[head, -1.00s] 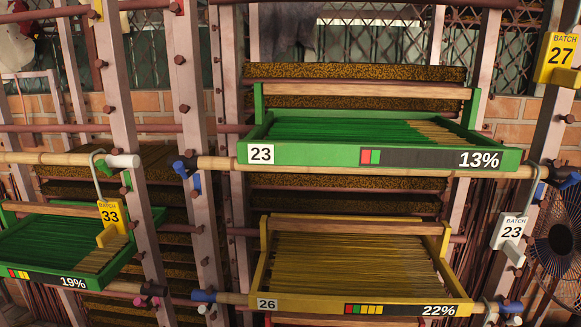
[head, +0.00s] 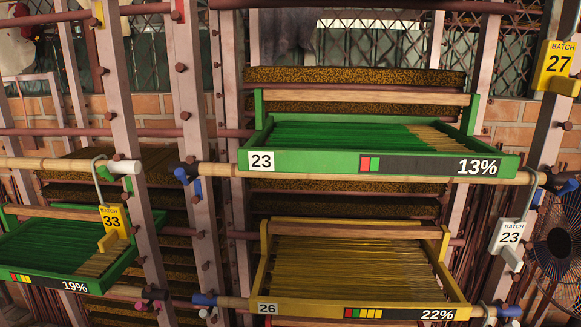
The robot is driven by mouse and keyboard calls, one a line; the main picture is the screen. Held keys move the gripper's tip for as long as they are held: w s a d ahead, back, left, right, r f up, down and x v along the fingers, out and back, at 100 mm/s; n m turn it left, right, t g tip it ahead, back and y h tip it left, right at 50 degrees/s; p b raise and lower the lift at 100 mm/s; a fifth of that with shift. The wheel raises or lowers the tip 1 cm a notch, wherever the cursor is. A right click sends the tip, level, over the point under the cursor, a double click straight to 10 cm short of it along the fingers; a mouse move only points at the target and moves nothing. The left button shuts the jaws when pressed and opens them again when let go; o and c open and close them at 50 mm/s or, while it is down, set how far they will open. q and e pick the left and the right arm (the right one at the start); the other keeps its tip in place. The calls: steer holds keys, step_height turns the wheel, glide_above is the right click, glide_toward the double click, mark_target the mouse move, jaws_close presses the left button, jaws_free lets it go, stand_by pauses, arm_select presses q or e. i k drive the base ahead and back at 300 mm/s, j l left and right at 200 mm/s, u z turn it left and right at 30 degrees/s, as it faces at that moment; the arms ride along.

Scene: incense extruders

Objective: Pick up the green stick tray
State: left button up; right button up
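A green stick tray (head: 390,163) sits high on the rack in the middle. Its front carries the label 23, a red and green mark, and 13%. It holds green sticks (head: 330,136) and, at its right end, tan sticks. A wooden bar spans its back between green uprights. A second green tray (head: 130,262), marked 19%, sits lower at the left, partly behind a rack post and cut by the picture edge. Neither of my grippers can be made out in the head view.
A yellow tray (head: 300,307), marked 26 and 22%, sits below the middle green tray. Bamboo poles (head: 222,170) and rack posts (head: 192,120) flank the trays. Batch tags 33 (head: 112,221), 23 (head: 511,234) and 27 (head: 558,60) hang nearby. A fan (head: 563,240) stands at right.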

mark_target(56, 248)
steer(key=u, duration=1.25)
